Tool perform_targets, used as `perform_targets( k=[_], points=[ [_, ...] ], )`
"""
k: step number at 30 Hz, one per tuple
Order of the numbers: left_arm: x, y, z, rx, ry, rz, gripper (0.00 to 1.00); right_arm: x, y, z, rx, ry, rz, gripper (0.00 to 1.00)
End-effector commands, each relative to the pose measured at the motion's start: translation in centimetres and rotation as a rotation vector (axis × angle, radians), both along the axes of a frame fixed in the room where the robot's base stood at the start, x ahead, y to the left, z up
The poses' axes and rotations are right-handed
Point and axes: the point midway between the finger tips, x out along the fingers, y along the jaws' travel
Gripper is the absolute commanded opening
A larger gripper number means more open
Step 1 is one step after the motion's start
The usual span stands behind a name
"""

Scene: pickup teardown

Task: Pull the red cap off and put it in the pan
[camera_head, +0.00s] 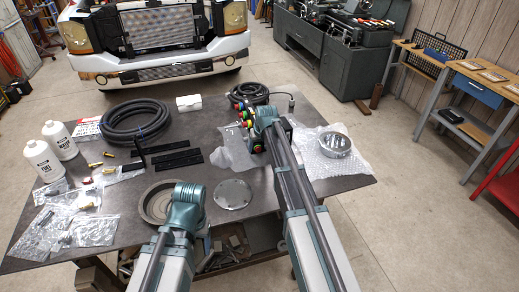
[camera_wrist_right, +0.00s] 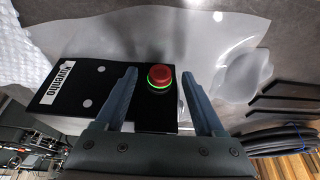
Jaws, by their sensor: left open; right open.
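The red cap (camera_wrist_right: 159,75) is a round knob with a green ring beneath it, on a black plate (camera_wrist_right: 85,88) with a white label in the right wrist view. My right gripper (camera_wrist_right: 159,74) is open, its fingers on either side of the cap with gaps visible; contact is not seen. In the head view my right gripper (camera_head: 262,122) is at a cluster of coloured caps (camera_head: 244,122), partly hiding them. The pan (camera_head: 153,203), a round grey dish, lies near the table's front edge. My left gripper (camera_head: 187,206) is over its right side; its fingers are hidden.
A metal disc (camera_head: 233,194) lies right of the pan. A coiled hose (camera_head: 135,121), black trays (camera_head: 176,157), white bottles (camera_head: 58,140) and bags of small parts (camera_head: 92,230) cover the left. A metal ring (camera_head: 335,145) sits on bubble wrap at right.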

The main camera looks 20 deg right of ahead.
Motion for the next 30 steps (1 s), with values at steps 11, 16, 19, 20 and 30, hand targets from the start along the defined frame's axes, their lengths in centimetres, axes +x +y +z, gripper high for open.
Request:
perform_targets(
  k=[11,16,19,20,30],
  points=[
    [0.00,0.00,-0.24,0.000,0.000,0.000,0.67,0.12,0.00,-0.23,0.000,0.000,0.000,0.58],
    [0.00,0.00,-0.24,0.000,0.000,0.000,0.67,0.11,0.00,-0.25,0.000,0.000,0.000,0.28],
    [0.00,0.00,-0.24,0.000,0.000,0.000,0.67,0.11,0.00,-0.25,0.000,0.000,0.000,0.10],
    [0.00,0.00,-0.24,0.000,0.000,0.000,0.67,0.11,-0.01,-0.25,0.000,0.000,0.000,0.04],
    [0.00,0.01,-0.25,0.000,0.000,0.000,0.67,0.11,-0.01,-0.25,0.000,0.000,0.000,0.00]
  ],
)
